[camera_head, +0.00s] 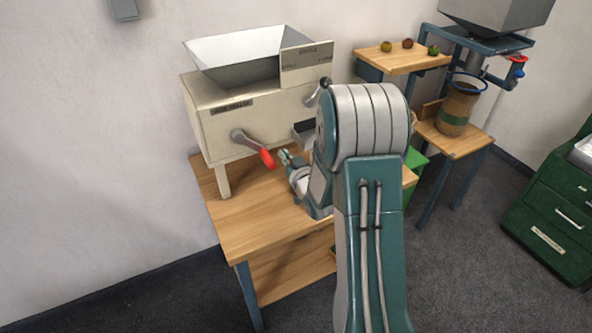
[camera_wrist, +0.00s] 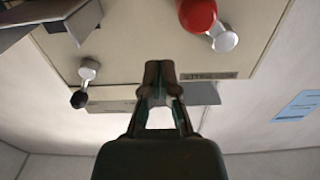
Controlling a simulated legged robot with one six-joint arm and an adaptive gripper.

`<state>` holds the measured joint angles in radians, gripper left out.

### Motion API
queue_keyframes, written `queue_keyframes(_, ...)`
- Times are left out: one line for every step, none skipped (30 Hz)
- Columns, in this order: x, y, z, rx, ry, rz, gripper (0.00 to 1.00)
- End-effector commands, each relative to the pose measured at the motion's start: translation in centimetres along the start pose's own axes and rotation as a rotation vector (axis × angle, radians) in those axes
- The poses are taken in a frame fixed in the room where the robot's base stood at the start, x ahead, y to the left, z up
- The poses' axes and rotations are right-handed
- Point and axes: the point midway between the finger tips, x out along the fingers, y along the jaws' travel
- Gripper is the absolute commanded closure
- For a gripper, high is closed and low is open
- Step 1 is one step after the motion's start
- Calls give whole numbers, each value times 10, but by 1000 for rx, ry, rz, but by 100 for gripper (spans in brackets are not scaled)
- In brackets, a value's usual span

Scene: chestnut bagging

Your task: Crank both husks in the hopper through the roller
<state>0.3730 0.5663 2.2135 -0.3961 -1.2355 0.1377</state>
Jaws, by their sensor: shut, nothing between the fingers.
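The cream roller machine (camera_head: 215,128) stands on a wooden table, with a pale open hopper (camera_head: 240,50) on top. A crank with a red handle (camera_head: 267,158) sticks out from the machine's front. In the wrist view the red handle (camera_wrist: 197,14) is at the top, right of my gripper. My gripper (camera_head: 284,154) is close beside the handle, apart from it. In the wrist view my gripper (camera_wrist: 160,72) has its fingertips together and empty, in front of the machine's face.
A small black-knobbed lever (camera_wrist: 79,98) and a grey chute (camera_wrist: 45,18) are on the machine. The wooden table (camera_head: 250,215) has bare room at its front left. Behind at right are a shelf (camera_head: 395,63) with several small round things, a jar (camera_head: 457,105) and green drawers (camera_head: 555,205).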

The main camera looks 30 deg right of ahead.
Motion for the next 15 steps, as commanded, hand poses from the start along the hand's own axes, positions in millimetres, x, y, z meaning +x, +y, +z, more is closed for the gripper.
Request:
queue_keyframes(-6, 0, 0, 1, -2, 1, 100)
queue_keyframes(-9, 0, 0, 0, -1, 1, 100)
queue_keyframes(-13, 0, 0, 0, -1, 1, 100)
queue_keyframes(-16, 0, 0, 0, -1, 1, 100)
queue_keyframes(-19, 0, 0, 0, 0, 0, 100)
queue_keyframes(-23, 0, 0, 0, -1, 0, 100)
queue_keyframes(-26, 0, 0, 0, -2, 1, 100)
queue_keyframes(-29, 0, 0, 0, -1, 1, 100)
queue_keyframes(-33, 0, 0, 0, -1, 1, 100)
queue_keyframes(-37, 0, 0, 0, -1, 2, 100)
queue_keyframes(-40, 1, 0, -1, -1, 2, 100)
queue_keyframes(-44, 1, 0, -1, -1, 1, 100)
queue_keyframes(-47, 0, 0, -1, -2, 1, 100)
queue_keyframes(-50, 0, 0, -1, -1, 0, 100)
queue_keyframes(-54, 0, 0, -1, -1, 0, 100)
